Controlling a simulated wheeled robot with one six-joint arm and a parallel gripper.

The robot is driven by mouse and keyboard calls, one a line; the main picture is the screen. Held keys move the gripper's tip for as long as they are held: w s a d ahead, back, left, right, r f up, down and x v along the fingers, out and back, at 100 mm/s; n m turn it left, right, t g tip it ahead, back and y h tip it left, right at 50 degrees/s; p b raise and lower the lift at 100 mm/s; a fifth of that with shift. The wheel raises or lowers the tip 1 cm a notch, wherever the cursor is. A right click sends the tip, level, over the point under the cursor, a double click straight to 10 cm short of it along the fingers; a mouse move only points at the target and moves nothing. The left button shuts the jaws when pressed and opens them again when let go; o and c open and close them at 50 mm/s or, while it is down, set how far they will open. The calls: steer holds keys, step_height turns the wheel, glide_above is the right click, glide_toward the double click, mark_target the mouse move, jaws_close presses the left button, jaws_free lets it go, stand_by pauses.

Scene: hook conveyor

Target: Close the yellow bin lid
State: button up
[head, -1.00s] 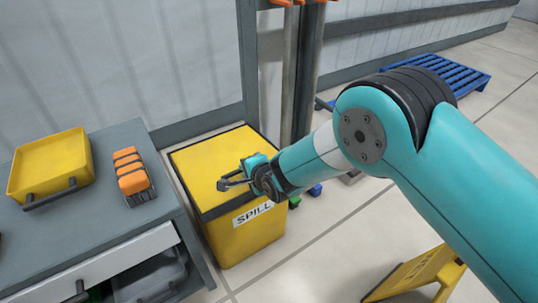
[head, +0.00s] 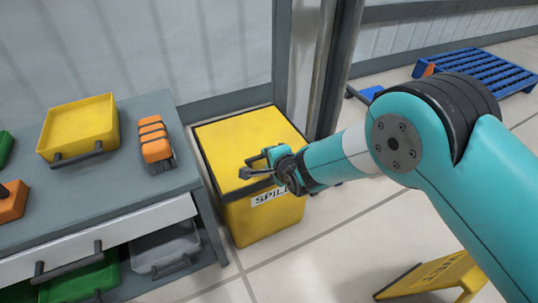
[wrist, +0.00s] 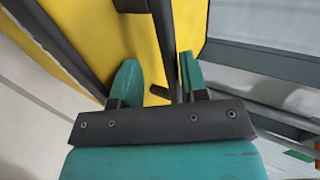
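The yellow bin (head: 245,220) with a SPILL label stands on the floor to the right of the grey workbench. Its yellow lid (head: 235,138) has a dark rim and looks flat across the top; any small gap under it cannot be told. My gripper (head: 258,164) is over the lid's front edge, its fingers apart. In the wrist view the open fingers (wrist: 160,80) are above yellow surface, with a dark bar (wrist: 164,40) running between them, close to the right finger. Whether the fingers touch the lid is unclear. My wrist hides part of the label.
The workbench (head: 110,185) at left holds a yellow tray (head: 80,125) and orange items in a rack (head: 155,143). A grey post (head: 335,70) stands behind the bin. A yellow floor sign (head: 435,275) is at lower right, a blue pallet (head: 480,70) behind. Floor before the bin is clear.

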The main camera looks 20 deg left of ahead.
steer(key=shift+s+d+f, duration=0.2)
steer(key=shift+f, duration=0.25)
steer(key=shift+s+d+r, duration=0.1)
steer(key=shift+d+r, duration=0.1)
steer(key=shift+d, duration=0.05)
steer(key=p+v, duration=0.6)
steer(key=v, duration=1)
steer(key=shift+r, duration=0.6)
